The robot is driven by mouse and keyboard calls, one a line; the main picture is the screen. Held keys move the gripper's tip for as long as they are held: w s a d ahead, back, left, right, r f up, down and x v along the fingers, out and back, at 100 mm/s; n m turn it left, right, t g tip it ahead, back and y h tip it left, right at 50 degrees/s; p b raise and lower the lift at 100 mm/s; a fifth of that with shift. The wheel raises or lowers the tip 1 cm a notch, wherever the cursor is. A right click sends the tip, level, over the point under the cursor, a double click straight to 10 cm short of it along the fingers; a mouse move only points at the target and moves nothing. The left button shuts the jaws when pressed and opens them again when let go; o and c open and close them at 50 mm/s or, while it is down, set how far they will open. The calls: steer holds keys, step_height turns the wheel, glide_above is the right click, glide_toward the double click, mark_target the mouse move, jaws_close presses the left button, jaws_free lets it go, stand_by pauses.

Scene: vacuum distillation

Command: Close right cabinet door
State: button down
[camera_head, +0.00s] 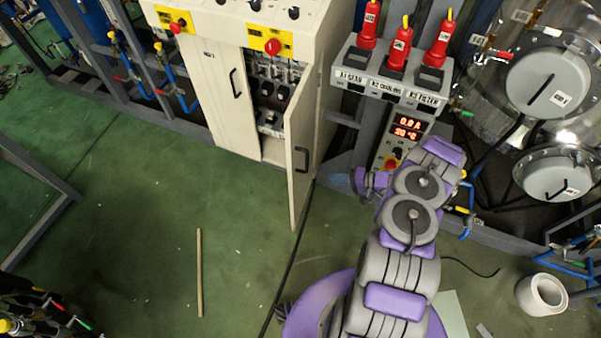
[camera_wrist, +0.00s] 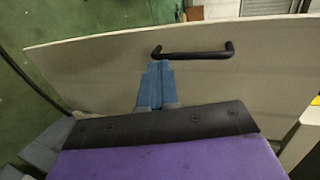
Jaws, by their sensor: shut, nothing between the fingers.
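The right cabinet door (camera_head: 301,150) stands open, swung out from the cabinet, with shelves and dark equipment showing behind it. Its black handle (camera_head: 302,160) is on the face turned towards my arm. My gripper (camera_head: 357,180) is to the right of the door with a visible gap in the head view. In the wrist view the pale door panel (camera_wrist: 90,75) fills much of the picture. There my shut, empty blue fingers (camera_wrist: 158,68) point at the panel, and their tips overlap the lower left of the handle (camera_wrist: 195,53); I cannot tell if they touch.
The left cabinet door (camera_head: 220,85) is closed. A control box with red plugs (camera_head: 397,50) and a lit display (camera_head: 408,126) stand right of the cabinet. A thin rod (camera_head: 199,272) lies on the open green floor, and a white roll (camera_head: 542,294) is at the right.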

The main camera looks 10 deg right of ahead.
steer(key=b, duration=0.3)
glide_toward(293, 174)
steer(key=x, duration=0.5)
steer(key=shift+d+f, duration=0.1)
steer(key=shift+f, duration=0.35)
steer(key=shift+w+a+r, duration=0.1)
steer(key=shift+w+a, duration=0.35)
steer(key=shift+a, duration=0.25)
steer(key=shift+a, duration=0.1)
